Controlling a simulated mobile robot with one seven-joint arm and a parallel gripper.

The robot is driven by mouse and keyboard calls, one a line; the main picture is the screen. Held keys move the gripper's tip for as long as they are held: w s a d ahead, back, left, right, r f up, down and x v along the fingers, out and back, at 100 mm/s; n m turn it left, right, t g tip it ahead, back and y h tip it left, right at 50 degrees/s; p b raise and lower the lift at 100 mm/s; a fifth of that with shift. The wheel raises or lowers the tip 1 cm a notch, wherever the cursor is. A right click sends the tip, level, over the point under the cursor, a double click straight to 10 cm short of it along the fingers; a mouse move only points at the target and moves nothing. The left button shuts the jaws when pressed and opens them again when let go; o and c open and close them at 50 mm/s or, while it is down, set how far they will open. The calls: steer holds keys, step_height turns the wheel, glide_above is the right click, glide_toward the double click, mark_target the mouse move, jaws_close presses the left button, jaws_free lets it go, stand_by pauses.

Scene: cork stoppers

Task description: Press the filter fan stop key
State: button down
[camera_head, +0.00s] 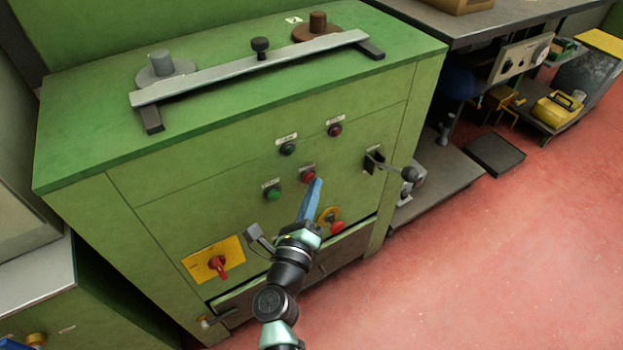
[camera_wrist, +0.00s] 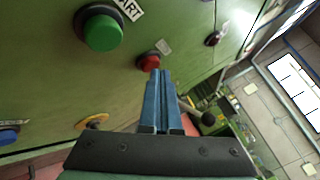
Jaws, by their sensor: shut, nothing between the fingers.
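The green cabinet front (camera_head: 230,215) carries green and red push keys with small labels I cannot fully read. A lower red key (camera_head: 309,177) sits right at the tips of my gripper (camera_head: 318,183); it also shows in the wrist view (camera_wrist: 150,62), just beyond the fingertips (camera_wrist: 160,73). I cannot tell if they touch. My gripper's blue fingers are shut and empty. A green key (camera_head: 273,194) is left of it; a large green key in the wrist view (camera_wrist: 104,33) has a label ending in "ART". Above are another green key (camera_head: 288,148) and an upper red key (camera_head: 335,130).
A red mushroom knob on yellow (camera_head: 337,226) lies below the fingers. A lever with a dark ball (camera_head: 408,173) juts out at right. A red rotary switch on a yellow plate (camera_head: 219,264) is lower left. Red floor (camera_head: 480,260) is open at right.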

stand_by(0.4)
steer(key=shift+s+d, duration=0.45)
steer(key=shift+s, duration=0.15)
steer(key=s+d, duration=0.1)
steer(key=s, duration=0.1)
steer(key=s+d, duration=0.2)
stand_by(0.4)
steer(key=shift+r, duration=0.1)
stand_by(0.6)
